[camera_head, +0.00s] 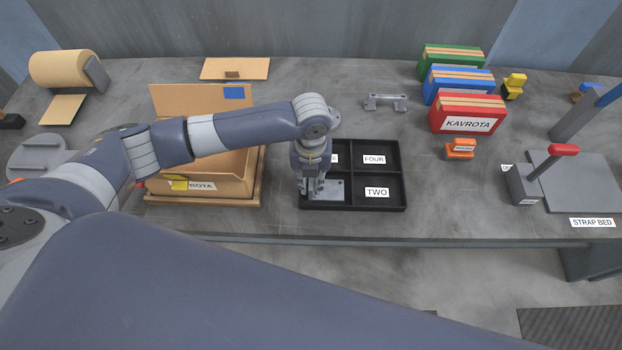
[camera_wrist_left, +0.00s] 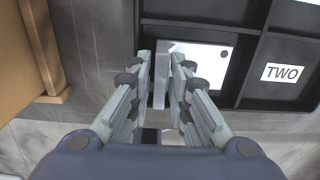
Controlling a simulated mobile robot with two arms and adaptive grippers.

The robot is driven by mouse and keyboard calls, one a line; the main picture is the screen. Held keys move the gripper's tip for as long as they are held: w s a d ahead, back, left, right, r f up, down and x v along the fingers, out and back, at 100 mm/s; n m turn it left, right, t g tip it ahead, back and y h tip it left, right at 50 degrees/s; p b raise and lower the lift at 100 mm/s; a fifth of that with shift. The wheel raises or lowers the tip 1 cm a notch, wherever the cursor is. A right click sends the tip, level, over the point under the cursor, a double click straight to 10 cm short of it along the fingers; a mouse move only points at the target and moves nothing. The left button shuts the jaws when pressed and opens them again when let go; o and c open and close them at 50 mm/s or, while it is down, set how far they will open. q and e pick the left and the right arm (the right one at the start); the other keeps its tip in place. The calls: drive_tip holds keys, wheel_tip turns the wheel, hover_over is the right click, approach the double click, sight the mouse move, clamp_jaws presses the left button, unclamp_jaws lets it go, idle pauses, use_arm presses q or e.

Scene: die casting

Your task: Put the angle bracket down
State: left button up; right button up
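The angle bracket (camera_head: 334,188) is a light grey metal part in the front-left compartment of the black divided tray (camera_head: 380,208), left of the compartment labelled TWO. My left gripper (camera_head: 312,190) points down into that compartment. In the left wrist view, the upright flange of the bracket (camera_wrist_left: 162,76) stands between the fingertips of my left gripper (camera_wrist_left: 162,62), which are close together on it. Its flat plate with a small hole extends to the right, low over or on the tray floor; exact contact is unclear. My right gripper is not in view.
An open cardboard box (camera_head: 243,175) stands left of the tray, under my left arm. A grey bracket-like part (camera_head: 386,102) lies behind the tray. Red, blue and green boxes (camera_head: 467,112) stand at the back right. A red-handled strap device (camera_head: 525,185) is at the right.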

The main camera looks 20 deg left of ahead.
use_arm(q)
wheel_tip(320, 180, up, 12)
drive_tip(key=b, duration=0.2)
idle(0.5)
drive_tip(key=shift+s+f, duration=0.1)
